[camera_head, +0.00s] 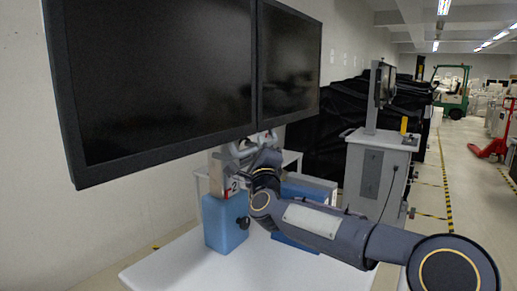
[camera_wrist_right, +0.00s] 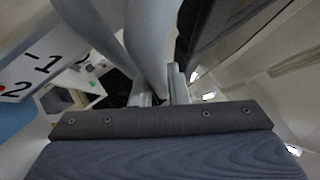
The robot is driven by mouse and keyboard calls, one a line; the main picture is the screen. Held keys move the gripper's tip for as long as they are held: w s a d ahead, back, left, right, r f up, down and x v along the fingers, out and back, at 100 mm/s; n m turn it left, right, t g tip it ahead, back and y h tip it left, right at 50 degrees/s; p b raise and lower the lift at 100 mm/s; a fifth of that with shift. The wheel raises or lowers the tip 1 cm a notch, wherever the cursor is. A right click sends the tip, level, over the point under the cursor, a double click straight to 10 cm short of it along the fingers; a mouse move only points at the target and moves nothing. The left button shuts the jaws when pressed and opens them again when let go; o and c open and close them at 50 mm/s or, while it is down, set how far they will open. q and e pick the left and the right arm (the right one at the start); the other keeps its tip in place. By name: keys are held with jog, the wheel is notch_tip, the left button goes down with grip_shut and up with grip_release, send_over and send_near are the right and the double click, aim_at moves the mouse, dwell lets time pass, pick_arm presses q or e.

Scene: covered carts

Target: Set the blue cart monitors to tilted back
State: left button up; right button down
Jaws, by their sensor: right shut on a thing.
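Two large black monitors, the left one (camera_head: 150,75) and the right one (camera_head: 290,60), hang side by side above the blue-fronted cart in the head view. I cannot tell their tilt exactly. The cart has a white top (camera_head: 190,265) and a blue box (camera_head: 226,222) with a "2" label. My right gripper (camera_head: 262,145) reaches under the monitors' lower edge near their join. In the right wrist view its fingers (camera_wrist_right: 163,92) are closed by a grey curved monitor mount (camera_wrist_right: 148,40); the exact contact is hidden. My left gripper is not in view.
A grey cart (camera_head: 372,175) with its own upright screen (camera_head: 383,85) stands behind to the right. Black covers (camera_head: 325,130) lie behind it. A green forklift (camera_head: 452,92) and a red pallet jack (camera_head: 490,148) are far off. The aisle floor is clear.

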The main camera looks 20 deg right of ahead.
jog(key=s+d+r+n+g+y+p, duration=0.1)
jog(key=s+d+r+n+g+p, duration=0.1)
jog(key=s, duration=0.3)
jog(key=shift+s+d+r+n+y+p, duration=0.25)
jog(key=shift+d+r+n+y+p, duration=0.1)
jog(key=shift+d+n+p, duration=0.4)
jog(key=c, duration=1.7)
grip_release()
jog(key=shift+s, duration=0.15)
jog(key=shift+a, duration=0.1)
